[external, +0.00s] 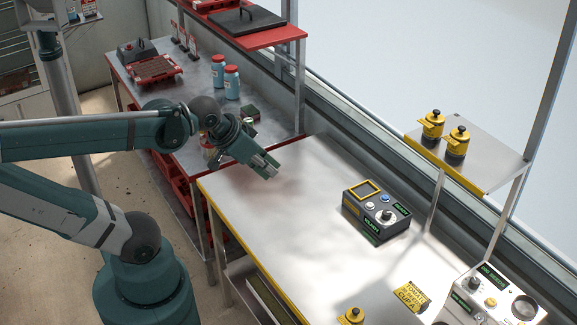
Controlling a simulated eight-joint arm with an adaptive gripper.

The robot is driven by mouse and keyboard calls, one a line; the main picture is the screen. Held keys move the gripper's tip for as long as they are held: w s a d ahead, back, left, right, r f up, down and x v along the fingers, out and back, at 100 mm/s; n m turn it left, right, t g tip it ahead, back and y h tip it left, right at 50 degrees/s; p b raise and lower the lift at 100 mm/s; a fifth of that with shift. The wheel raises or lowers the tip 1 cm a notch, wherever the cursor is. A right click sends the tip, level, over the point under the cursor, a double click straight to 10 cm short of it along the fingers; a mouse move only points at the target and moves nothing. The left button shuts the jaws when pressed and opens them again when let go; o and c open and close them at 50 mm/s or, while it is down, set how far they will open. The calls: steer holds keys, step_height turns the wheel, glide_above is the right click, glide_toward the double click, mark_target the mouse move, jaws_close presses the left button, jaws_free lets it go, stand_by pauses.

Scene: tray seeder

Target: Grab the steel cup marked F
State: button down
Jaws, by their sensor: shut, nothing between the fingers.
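No letter F can be read on any cup. Two yellow cup-like pieces with knobbed tops, a left one (432,125) and a right one (457,142), stand on the raised shelf at the right. A similar yellow piece (352,317) is cut off by the bottom edge. I cannot tell whether any of these is the steel cup. My gripper (268,170) is shut and empty, above the left part of the steel table (290,215), well left of the shelf and apart from all these pieces.
A dark control box (377,212) sits mid-table. A yellow lettered sign (411,296) and a pale machine (490,300) are at the lower right. Blue-labelled jars (231,82) stand on the red-edged bench behind. The table's left half is clear.

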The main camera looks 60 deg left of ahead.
steer(key=c, duration=3.2)
jaws_free()
steer(key=shift+c, duration=0.2)
steer(key=o, duration=1.5)
steer(key=shift+c, duration=0.2)
steer(key=shift+r, duration=0.15)
